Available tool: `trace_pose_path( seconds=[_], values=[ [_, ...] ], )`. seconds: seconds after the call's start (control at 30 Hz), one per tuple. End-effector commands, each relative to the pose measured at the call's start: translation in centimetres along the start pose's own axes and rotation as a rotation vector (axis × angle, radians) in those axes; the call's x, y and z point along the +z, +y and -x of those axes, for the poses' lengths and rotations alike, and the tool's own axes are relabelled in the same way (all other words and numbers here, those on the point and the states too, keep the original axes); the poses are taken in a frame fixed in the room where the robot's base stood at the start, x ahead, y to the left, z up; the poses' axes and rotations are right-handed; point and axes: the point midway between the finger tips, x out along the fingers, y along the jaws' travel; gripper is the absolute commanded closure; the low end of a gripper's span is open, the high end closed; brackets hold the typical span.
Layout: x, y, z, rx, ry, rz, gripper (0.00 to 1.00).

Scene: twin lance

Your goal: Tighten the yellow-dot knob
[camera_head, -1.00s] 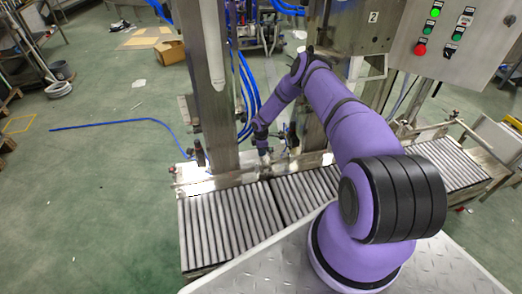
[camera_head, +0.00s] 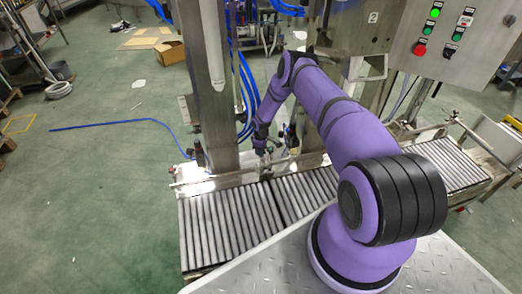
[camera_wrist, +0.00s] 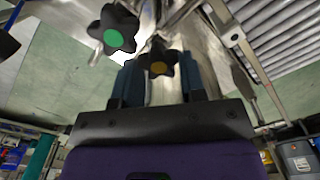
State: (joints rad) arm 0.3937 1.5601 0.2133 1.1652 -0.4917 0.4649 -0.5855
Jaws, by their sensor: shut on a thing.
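The yellow-dot knob (camera_wrist: 158,58) is a dark lobed knob with a dull yellow centre, between my fingertips in the wrist view. My gripper (camera_wrist: 159,74) is shut on it, one dark finger on each side; the lower part of the knob is close to the gripper body. A second lobed knob with a green dot (camera_wrist: 114,36) sits just up and left of it, outside the fingers. In the head view my gripper (camera_head: 262,151) is small, at the rail behind the rollers, and the knob it holds cannot be made out.
The roller conveyor (camera_head: 228,230) lies in front of the rail. A steel upright (camera_head: 212,110) stands left of my gripper, with blue hoses (camera_head: 248,95) close by. A control box (camera_head: 455,40) hangs at upper right. Open green floor (camera_head: 110,200) is at left.

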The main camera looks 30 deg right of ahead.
Motion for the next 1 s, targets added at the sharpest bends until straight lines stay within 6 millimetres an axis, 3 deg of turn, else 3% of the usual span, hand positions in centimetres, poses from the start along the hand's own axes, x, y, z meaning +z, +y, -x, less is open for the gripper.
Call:
trace_pose_path(
  seconds=[0.6, 0.63, 0.7, 1.0],
  values=[
    [0.0, 0.1, 0.05, 0.001, 0.0, -0.046, 0.85],
    [0.0, 0.1, 0.05, 0.001, 0.0, -0.046, 0.55],
    [0.0, 0.09, 0.05, 0.001, 0.0, -0.046, 0.39],
    [0.0, 0.06, 0.08, 0.0, 0.0, -0.046, 0.36]
  ],
)
